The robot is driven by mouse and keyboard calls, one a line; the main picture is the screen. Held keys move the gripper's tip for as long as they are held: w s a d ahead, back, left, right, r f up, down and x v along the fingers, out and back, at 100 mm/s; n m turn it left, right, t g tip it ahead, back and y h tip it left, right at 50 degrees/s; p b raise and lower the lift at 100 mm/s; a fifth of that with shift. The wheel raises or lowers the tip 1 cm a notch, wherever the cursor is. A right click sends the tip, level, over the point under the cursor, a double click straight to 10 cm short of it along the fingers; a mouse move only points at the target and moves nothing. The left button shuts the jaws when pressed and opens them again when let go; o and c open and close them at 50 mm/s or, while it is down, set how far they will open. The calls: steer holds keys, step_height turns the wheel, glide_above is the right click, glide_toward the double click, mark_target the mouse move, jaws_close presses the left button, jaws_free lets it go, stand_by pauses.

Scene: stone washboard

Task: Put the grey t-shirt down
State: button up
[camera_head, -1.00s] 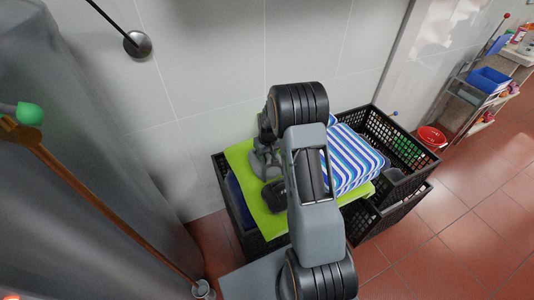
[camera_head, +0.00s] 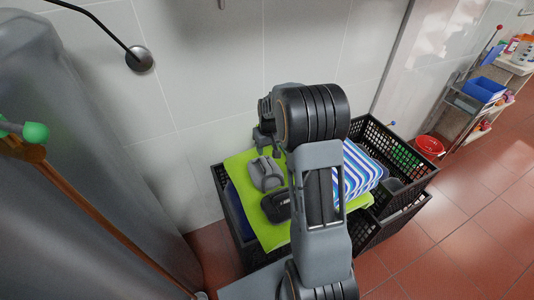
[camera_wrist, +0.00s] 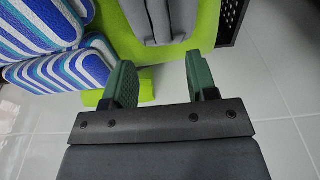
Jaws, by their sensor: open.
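The grey t-shirt (camera_head: 265,174) is a folded bundle lying on a lime-green cloth (camera_head: 245,160) on top of a black crate. It also shows at the top of the wrist view (camera_wrist: 158,20), beyond my fingers. My gripper (camera_head: 265,146) is just above and behind the shirt in the head view, apart from it. In the wrist view my gripper (camera_wrist: 160,75) has its two green-padded fingers spread, with nothing between them.
A black folded item (camera_head: 276,207) lies in front of the shirt. Blue-and-white striped cushions (camera_head: 358,172) lie to the right, partly hidden by my arm. A black crate (camera_head: 398,150) stands at the right. The tiled wall (camera_head: 200,90) is close behind.

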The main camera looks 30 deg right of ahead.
steer(key=s+a+r, duration=0.6)
steer(key=s+r, duration=0.2)
steer(key=r, duration=0.1)
steer(key=s+a+r, duration=0.1)
steer(key=s+a, duration=0.1)
steer(key=s, duration=0.5)
steer(key=s+a+r+t, duration=0.1)
steer(key=s+a, duration=0.2)
steer(key=s, duration=0.4)
steer(key=shift+s+a+r+t, duration=0.15)
steer(key=shift+a+r+t, duration=0.05)
steer(key=shift+a+t, duration=0.1)
step_height(320, 180, up, 9)
steer(key=p, duration=0.7)
steer(key=shift+f+t, duration=0.2)
steer(key=shift+t, duration=0.1)
steer(key=shift+s+a, duration=0.1)
